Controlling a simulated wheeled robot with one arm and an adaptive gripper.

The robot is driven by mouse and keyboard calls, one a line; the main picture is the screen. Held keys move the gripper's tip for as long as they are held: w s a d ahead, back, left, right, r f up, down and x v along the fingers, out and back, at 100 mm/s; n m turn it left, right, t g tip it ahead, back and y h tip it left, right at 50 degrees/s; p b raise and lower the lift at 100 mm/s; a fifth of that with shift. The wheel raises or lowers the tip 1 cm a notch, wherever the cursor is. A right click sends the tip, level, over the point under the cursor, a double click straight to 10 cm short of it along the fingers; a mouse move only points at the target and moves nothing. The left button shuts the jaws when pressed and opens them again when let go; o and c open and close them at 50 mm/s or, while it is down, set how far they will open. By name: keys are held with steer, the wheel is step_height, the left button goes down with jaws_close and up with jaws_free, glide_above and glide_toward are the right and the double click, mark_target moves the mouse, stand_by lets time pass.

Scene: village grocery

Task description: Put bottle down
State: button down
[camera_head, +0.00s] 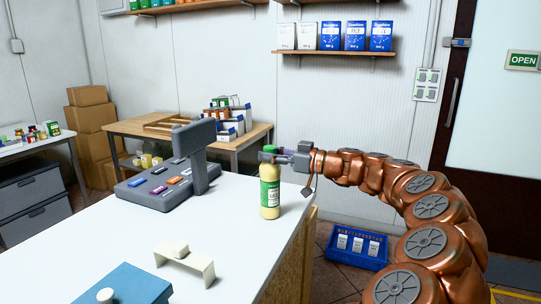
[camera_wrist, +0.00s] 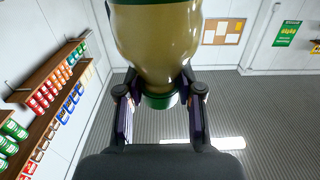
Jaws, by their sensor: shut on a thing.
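The bottle (camera_head: 270,197) is pale yellow with a green label and a green cap. It is upright at the right end of the white counter (camera_head: 215,230). Its base is at the counter surface, but I cannot tell whether it touches or hangs just above. My gripper (camera_head: 268,156) reaches in from the right and is shut on the bottle's top. In the wrist view the bottle (camera_wrist: 155,45) fills the upper middle, with its green cap end between the dark fingers of my gripper (camera_wrist: 160,96).
A grey checkout unit (camera_head: 160,186) with a raised screen stands left of the bottle. A white bracket-like piece (camera_head: 186,262) and a blue box (camera_head: 125,286) are at the front. A blue crate (camera_head: 355,246) is on the floor to the right. Counter around the bottle is clear.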

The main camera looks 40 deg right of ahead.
steer(key=c, duration=0.7)
jaws_free()
steer(key=shift+c, duration=0.2)
steer(key=shift+r, duration=0.15)
steer(key=b+v, duration=0.1)
steer(key=v, duration=1.1)
steer(key=shift+s, duration=0.1)
